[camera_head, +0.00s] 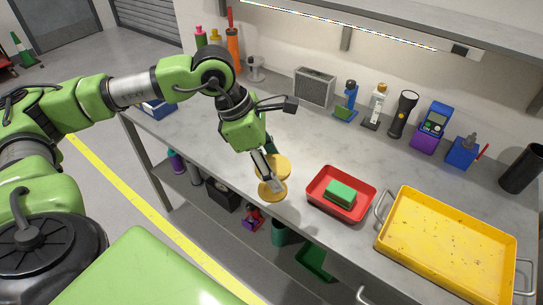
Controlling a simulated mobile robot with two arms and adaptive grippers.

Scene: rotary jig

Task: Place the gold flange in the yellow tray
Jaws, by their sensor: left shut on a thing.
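The gold flange (277,192) shows as two round gold discs, one above the other in the picture, near the front edge of the grey bench. My left gripper (270,182) reaches down over it from above and is shut on it, its fingers hiding part of the middle. I cannot tell whether the flange touches the bench top. The yellow tray (397,261) lies on the bench at the right, with its wide floor empty apart from small dark specks. My right gripper is not in view.
A red tray (313,199) with a green block (341,192) stands between the flange and the yellow tray. A grey box (315,87), a flashlight (403,113), a purple-blue device (430,127) and a black cylinder (521,168) line the back. The bench's middle is clear.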

